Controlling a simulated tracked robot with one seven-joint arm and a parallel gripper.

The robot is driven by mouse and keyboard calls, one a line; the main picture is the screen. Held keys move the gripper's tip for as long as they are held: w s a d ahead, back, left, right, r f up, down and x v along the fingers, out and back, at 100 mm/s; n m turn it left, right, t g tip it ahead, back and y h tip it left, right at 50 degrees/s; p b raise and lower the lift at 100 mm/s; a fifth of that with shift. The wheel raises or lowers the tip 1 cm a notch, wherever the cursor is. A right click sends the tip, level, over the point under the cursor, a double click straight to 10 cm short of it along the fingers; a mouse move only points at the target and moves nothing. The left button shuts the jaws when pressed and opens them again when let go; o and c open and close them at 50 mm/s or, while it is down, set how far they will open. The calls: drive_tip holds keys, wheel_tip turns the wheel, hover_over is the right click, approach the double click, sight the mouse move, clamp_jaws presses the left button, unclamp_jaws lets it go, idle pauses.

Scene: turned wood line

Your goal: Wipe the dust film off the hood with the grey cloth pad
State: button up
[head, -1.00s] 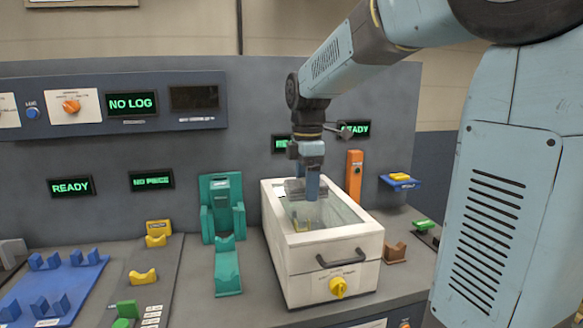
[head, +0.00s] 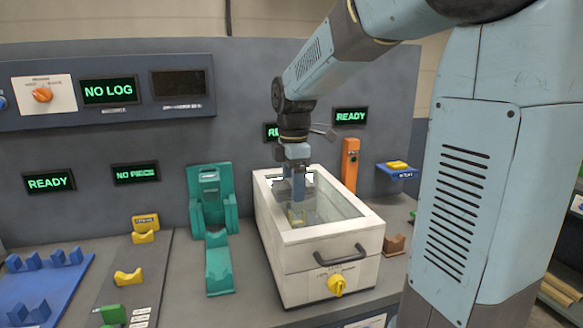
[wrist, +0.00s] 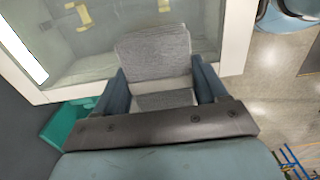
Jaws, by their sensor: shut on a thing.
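The hood is a white box (head: 325,261) with a clear window (head: 335,203) in its top, a dark handle and a yellow knob on its front. My gripper (head: 298,186) is over the back part of the window. In the wrist view my gripper (wrist: 160,90) is shut on the grey cloth pad (wrist: 153,52), whose ribbed face lies between the two blue fingers. The pad appears at or just above the glass; I cannot tell if it touches. The glass looks hazy in the wrist view (wrist: 90,50), and yellow parts show through it.
A green stand (head: 212,215) is left of the hood. An orange post (head: 350,165) and a blue shelf with a yellow block (head: 397,165) are behind and right. A brown cradle (head: 396,243) sits close on the right. The grey panel (head: 95,160) rises behind.

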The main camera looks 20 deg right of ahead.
sight(307, 196)
wheel_tip(307, 196, down, 4)
drive_tip(key=shift+r, duration=0.15)
drive_tip(key=shift+d, duration=0.25)
drive_tip(key=shift+c, duration=0.3)
drive_tip(key=shift+d, duration=1.85)
drive_tip(key=shift+a, duration=2.15)
drive_tip(key=shift+d+r, duration=0.1)
drive_tip(key=shift+r, duration=3.85)
